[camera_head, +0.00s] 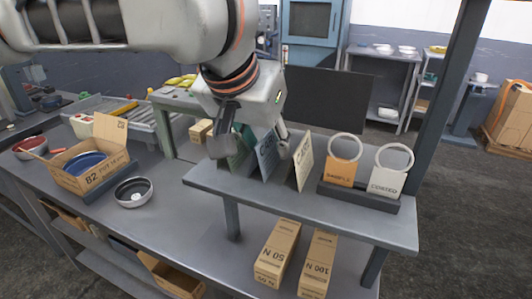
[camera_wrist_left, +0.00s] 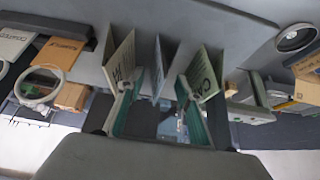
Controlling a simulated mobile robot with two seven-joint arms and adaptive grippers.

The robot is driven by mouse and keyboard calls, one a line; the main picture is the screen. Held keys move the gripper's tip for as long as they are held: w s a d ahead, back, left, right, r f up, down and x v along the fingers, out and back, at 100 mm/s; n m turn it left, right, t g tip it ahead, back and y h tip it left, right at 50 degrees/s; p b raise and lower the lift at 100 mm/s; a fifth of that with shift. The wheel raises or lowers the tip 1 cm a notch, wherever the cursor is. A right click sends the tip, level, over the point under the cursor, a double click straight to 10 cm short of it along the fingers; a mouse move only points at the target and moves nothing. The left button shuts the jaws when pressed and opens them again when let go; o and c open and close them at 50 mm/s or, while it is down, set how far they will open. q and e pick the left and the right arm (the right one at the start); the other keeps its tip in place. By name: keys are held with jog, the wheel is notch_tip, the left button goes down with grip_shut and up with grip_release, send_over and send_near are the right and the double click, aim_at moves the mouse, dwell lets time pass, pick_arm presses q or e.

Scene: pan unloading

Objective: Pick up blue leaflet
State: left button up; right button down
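The blue leaflet (camera_head: 266,156) stands tilted on the raised grey shelf, between a green leaflet (camera_head: 239,150) and a cream leaflet (camera_head: 304,162). My left gripper (camera_head: 252,148) is over the leaflets from above, open, with one finger on the green side and one between blue and cream. In the left wrist view the blue leaflet (camera_wrist_left: 158,68) shows nearly edge-on between the two spread fingers of my left gripper (camera_wrist_left: 156,92); whether they touch it I cannot tell. The gripper hides the leaflets' upper parts in the head view. My right gripper is not in view.
A holder (camera_head: 350,194) with orange and white ringed tags stands right of the leaflets. Boxes (camera_head: 277,254) lie below the shelf. At left are a cardboard box with a blue bowl (camera_head: 84,163) and a metal bowl (camera_head: 133,192). A dark screen (camera_head: 328,99) stands behind.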

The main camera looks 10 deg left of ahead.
pick_arm(q)
jog(key=shift+w+f, duration=0.1)
jog(key=shift+f, duration=0.05)
jog(key=c, duration=0.9)
